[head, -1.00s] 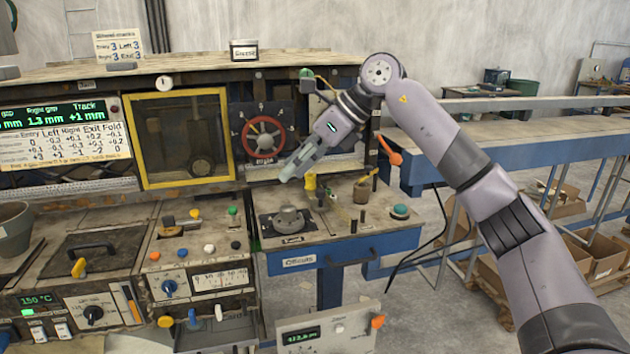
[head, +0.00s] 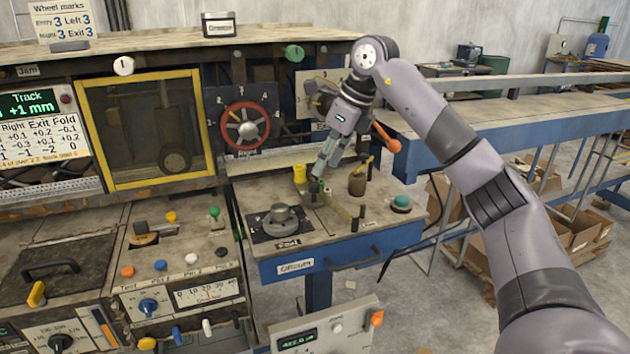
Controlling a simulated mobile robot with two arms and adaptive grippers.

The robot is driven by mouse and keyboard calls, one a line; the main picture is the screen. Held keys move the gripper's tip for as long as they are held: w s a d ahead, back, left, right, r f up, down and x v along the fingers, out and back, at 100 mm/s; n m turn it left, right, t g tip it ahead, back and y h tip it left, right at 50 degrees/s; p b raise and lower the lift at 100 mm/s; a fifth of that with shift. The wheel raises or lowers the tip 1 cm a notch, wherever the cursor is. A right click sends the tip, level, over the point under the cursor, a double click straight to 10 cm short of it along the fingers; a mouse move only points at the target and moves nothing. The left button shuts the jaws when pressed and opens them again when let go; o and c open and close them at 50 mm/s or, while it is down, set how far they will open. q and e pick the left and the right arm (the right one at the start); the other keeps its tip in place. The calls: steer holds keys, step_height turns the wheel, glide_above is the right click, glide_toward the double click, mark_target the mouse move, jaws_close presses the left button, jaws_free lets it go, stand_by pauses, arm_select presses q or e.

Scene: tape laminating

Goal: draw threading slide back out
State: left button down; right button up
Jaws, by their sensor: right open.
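My right gripper (head: 323,172) is open and points down over the blue-sided bench on the right. Its fingertips are close above or at a small dark knob (head: 314,187) at the far end of a narrow strip (head: 338,206), which looks like the threading slide. I cannot tell whether the fingers touch the knob. The strip runs along the bench top toward a dark block near the front. A yellow piece (head: 299,173) stands just left of the fingertips. My left gripper is not in view.
A round metal fixture (head: 280,218) sits on a dark plate to the left. A brown pot (head: 357,184) and a teal button (head: 401,202) are to the right. A red handwheel (head: 245,127) and a yellow-framed window (head: 152,130) are on the machine behind.

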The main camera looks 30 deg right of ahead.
mark_target(314, 184)
steer(key=x, duration=0.3)
steer(key=shift+s+f, duration=0.15)
steer(key=shift+p+x, duration=0.35)
steer(key=shift+x, duration=0.7)
steer(key=shift+w+a+f, duration=0.15)
steer(key=shift+w+f, duration=0.15)
steer(key=shift+f, duration=0.15)
steer(key=c, duration=0.7)
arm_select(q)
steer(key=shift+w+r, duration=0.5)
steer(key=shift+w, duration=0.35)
arm_select(e)
jaws_close()
